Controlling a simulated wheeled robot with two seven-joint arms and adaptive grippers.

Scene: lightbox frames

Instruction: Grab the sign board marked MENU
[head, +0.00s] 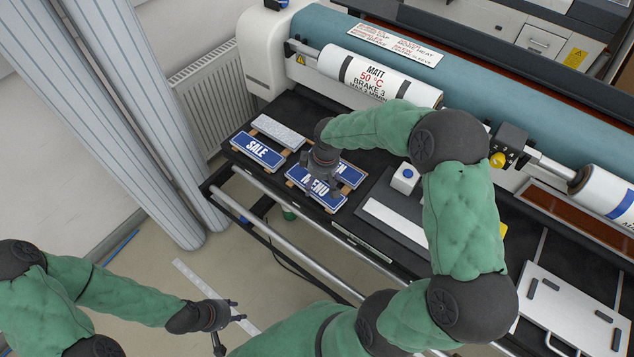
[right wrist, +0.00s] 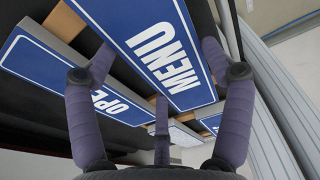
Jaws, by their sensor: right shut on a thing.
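The blue MENU sign board (head: 318,201) lies on the black table of the large machine, its white letters partly covered by my right gripper (head: 323,172). In the right wrist view the MENU board (right wrist: 178,88) sits between the fingers of my right gripper (right wrist: 158,62), which is shut on it. A second blue board reading OPEN (head: 350,174) lies just behind it, partly hidden; it also shows in the right wrist view (right wrist: 50,68). My left gripper (head: 230,322) is open and empty, low over the floor away from the boards.
A blue SALE board (head: 257,150) and a grey speckled board (head: 278,131) lie to the left on the table. A roller labelled MATT (head: 378,78) runs behind. A grey plate with a white strip (head: 397,222) lies to the right. A rail (head: 290,235) runs along the front.

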